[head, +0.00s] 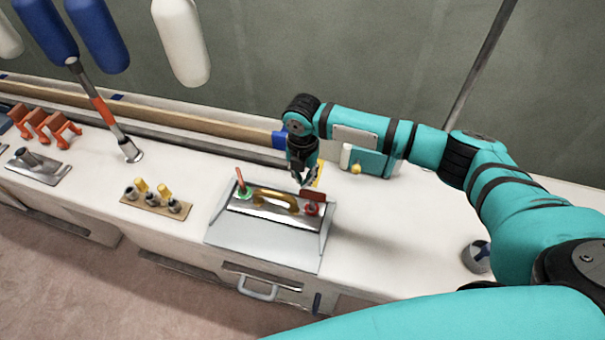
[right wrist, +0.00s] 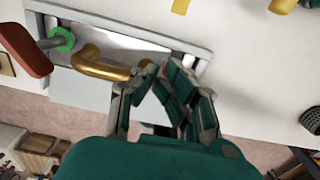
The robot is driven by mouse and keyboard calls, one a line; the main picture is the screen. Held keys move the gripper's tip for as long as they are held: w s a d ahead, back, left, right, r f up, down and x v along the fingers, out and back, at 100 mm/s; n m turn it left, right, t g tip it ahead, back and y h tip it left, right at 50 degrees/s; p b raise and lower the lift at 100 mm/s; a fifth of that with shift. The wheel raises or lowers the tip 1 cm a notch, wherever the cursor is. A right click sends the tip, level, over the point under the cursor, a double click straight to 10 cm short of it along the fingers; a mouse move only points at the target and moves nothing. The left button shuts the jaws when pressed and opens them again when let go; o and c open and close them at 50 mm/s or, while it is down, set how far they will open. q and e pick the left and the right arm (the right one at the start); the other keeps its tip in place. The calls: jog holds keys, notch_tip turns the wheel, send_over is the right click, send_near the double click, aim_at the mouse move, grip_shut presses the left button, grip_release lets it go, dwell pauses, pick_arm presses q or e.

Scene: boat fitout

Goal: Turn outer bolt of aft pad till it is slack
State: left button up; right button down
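A grey plate (head: 265,242) with a brass handle (head: 275,197) lies on the white bench. At its left end a red lever (head: 240,180) stands over a green nut (head: 244,192); at its right end is a red fitting (head: 312,208) with a red flag (head: 312,194). I cannot tell which bolt is the outer one of the aft pad. My right gripper (head: 305,182) points down just above the red end. In the right wrist view its fingertips (right wrist: 161,70) are close together beside the brass handle (right wrist: 98,66), with red between them; contact is unclear. My left gripper is out of view.
A wooden block (head: 152,203) with several bolts and yellow pieces stands left of the plate. Orange clamps (head: 45,125) and a small plate with a peg (head: 30,160) lie farther left. A dark cup (head: 477,256) stands right.

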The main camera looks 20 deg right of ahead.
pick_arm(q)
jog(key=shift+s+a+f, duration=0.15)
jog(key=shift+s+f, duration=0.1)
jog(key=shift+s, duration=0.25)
pick_arm(e)
jog(key=shift+a+f, duration=0.25)
jog(key=shift+f, duration=0.5)
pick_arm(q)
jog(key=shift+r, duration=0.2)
pick_arm(e)
jog(key=shift+s+r, duration=0.1)
jog(key=shift+s, duration=0.05)
pick_arm(q)
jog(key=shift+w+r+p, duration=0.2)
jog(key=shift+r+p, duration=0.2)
jog(key=shift+p, duration=0.15)
pick_arm(e)
jog(key=shift+s, duration=0.4)
